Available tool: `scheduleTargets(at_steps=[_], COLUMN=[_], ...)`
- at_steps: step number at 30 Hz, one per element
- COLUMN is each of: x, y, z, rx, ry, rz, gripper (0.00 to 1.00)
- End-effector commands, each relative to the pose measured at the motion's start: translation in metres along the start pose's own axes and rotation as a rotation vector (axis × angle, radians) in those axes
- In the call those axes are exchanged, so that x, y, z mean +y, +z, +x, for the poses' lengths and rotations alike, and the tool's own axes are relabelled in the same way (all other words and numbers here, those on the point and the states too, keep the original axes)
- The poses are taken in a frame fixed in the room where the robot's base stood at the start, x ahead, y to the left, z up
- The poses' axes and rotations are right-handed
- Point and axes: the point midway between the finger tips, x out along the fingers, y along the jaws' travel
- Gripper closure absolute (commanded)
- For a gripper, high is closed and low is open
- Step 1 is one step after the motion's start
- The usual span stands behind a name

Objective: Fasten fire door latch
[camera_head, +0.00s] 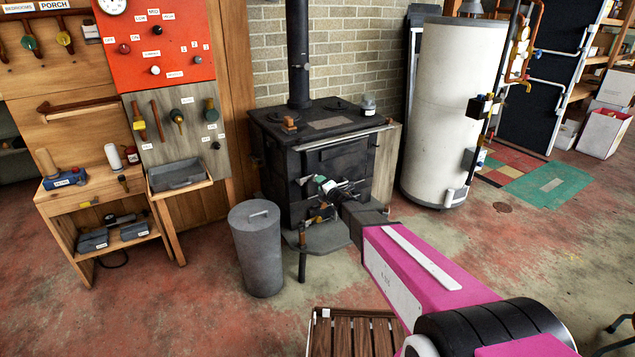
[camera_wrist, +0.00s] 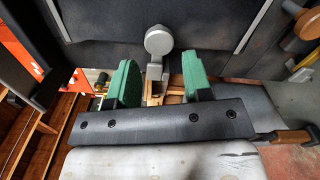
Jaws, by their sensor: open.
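The black stove (camera_head: 318,160) stands against the brick wall, with its fire door on the front behind my gripper. My gripper (camera_head: 326,186) is close to the stove front in the head view. In the wrist view my gripper (camera_wrist: 160,80) has its two green fingers apart with a gap between them. A grey round-ended metal piece (camera_wrist: 159,40), which looks like the latch, stands just beyond the gap against the dark stove front. Its lower stem lines up between the fingertips; I cannot tell whether they touch it. My gripper hides part of the door in the head view.
A grey lidded bin (camera_head: 257,250) stands left of the stove. A slatted wooden stool or crate (camera_head: 352,335) is in front. A white tank (camera_head: 452,105) stands to the right. A wooden bench (camera_head: 95,195) is at the left. Red floor is open at right.

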Motion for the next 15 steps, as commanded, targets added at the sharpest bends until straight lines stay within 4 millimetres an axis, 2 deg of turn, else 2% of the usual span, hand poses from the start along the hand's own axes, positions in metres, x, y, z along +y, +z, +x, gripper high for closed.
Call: scheduleTargets(at_steps=[1, 6, 10, 15], x=[0.002, 0.002, 0.001, 0.000], y=[-0.001, 0.000, -0.001, 0.000], z=[-0.015, -0.044, -0.056, -0.058], rx=[-0.001, -0.001, 0.000, 0.000], ry=[-0.001, -0.001, -0.001, 0.000], rz=[0.000, -0.001, -0.002, -0.002], gripper=[0.54, 0.54, 0.54, 0.54])
